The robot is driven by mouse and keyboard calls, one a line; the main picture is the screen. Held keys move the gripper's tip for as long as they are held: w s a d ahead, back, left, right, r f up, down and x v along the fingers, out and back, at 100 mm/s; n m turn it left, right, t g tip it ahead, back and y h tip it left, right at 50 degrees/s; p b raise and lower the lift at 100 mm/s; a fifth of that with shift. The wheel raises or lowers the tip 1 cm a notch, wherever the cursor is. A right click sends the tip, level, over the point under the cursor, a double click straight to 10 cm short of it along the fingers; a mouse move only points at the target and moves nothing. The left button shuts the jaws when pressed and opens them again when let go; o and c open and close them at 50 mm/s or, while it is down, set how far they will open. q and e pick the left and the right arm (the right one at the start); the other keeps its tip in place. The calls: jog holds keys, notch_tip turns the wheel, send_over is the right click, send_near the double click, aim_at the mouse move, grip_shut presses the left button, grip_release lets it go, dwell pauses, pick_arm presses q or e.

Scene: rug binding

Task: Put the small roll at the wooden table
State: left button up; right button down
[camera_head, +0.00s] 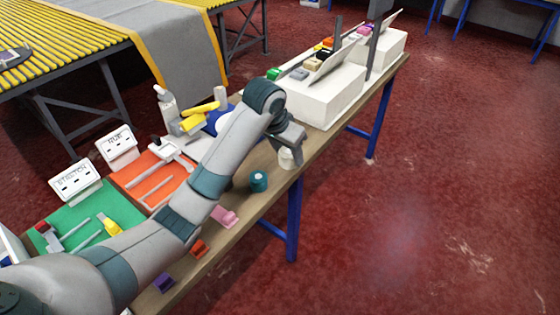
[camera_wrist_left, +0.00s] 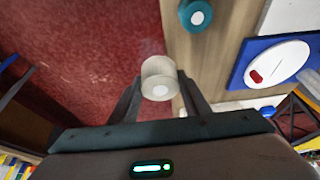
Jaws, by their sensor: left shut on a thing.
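My left gripper (camera_head: 291,146) is shut on a small cream roll (camera_head: 287,158) at the front edge of the wooden table (camera_head: 259,203). In the left wrist view the cream roll (camera_wrist_left: 159,78) sits between the two fingers of the left gripper (camera_wrist_left: 159,88), partly over the red floor and beside the table edge. I cannot tell whether the roll touches the table. A teal roll (camera_head: 258,181) stands on the table nearby; it also shows in the left wrist view (camera_wrist_left: 195,15). My right gripper is in neither view.
White boxes (camera_head: 322,98) with coloured pieces stand at the table's far end. An orange mat (camera_head: 150,178) and a green mat (camera_head: 88,222) with tools lie on the near half. Pink (camera_head: 224,217), orange (camera_head: 199,249) and purple (camera_head: 163,282) pieces line the front edge.

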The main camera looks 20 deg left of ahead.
pick_arm(q)
jog(key=w+a+f+p, duration=0.1)
jog(key=w+a+f, duration=0.1)
jog(key=w, duration=0.1)
jog(key=w+a+f, duration=0.1)
jog(key=w+f, duration=0.1)
jog(key=w, duration=0.2)
jog(key=w+a+f+p, duration=0.1)
jog(key=w+a+f, duration=0.1)
jog(key=w+f, duration=0.1)
jog(key=shift+w+a+p, duration=0.15)
jog(key=shift+a+p, duration=0.15)
jog(key=shift+p, duration=0.05)
notch_tip(320, 180, down, 3)
jog(key=shift+f+p, duration=0.2)
jog(key=shift+p, duration=0.55)
jog(key=shift+f, duration=0.35)
jog(key=o, duration=0.7)
jog(key=shift+f, duration=0.15)
jog(key=o, duration=0.4)
